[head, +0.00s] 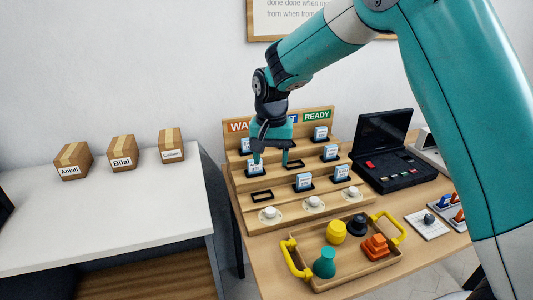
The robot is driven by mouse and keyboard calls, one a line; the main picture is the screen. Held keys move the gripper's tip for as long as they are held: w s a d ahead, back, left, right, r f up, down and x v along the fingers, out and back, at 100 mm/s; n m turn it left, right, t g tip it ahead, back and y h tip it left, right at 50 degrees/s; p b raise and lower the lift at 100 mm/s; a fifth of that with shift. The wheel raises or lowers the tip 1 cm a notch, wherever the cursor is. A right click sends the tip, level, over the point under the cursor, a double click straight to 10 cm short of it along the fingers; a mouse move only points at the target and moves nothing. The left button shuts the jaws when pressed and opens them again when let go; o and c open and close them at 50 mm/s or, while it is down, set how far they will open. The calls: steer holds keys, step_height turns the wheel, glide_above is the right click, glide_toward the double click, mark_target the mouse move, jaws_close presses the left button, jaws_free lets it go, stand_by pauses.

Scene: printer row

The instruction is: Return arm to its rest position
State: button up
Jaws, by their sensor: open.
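My teal arm reaches in from the upper right. My gripper (270,160) points down over the left and middle part of a stepped wooden rack (240,210), with its two fingers apart. The left fingertip is close to a small blue-and-white card block (256,171) on the rack. I cannot tell whether they touch. Nothing shows between the fingers.
The rack has more card blocks (304,181), empty black-rimmed slots and several white knobs (314,202). A wooden tray (330,284) with yellow handles holds coloured pieces in front. A black case (383,150) stands right. A white table (100,225) carries several labelled boxes (122,153).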

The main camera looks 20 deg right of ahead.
steer(key=s+a+r+n+y+p, duration=0.1)
steer(key=s+r+n, duration=0.3)
steer(key=s, duration=0.6)
steer(key=s+a+r+n+y+p, duration=0.1)
steer(key=s+r+n, duration=0.3)
steer(key=s, duration=0.6)
steer(key=s+a+r+n+y+p, duration=0.1)
steer(key=s+r+n, duration=0.3)
steer(key=s, duration=0.7)
steer(key=shift+a+y, duration=0.6)
steer(key=shift+a, duration=0.2)
steer(key=shift+w+r, duration=0.1)
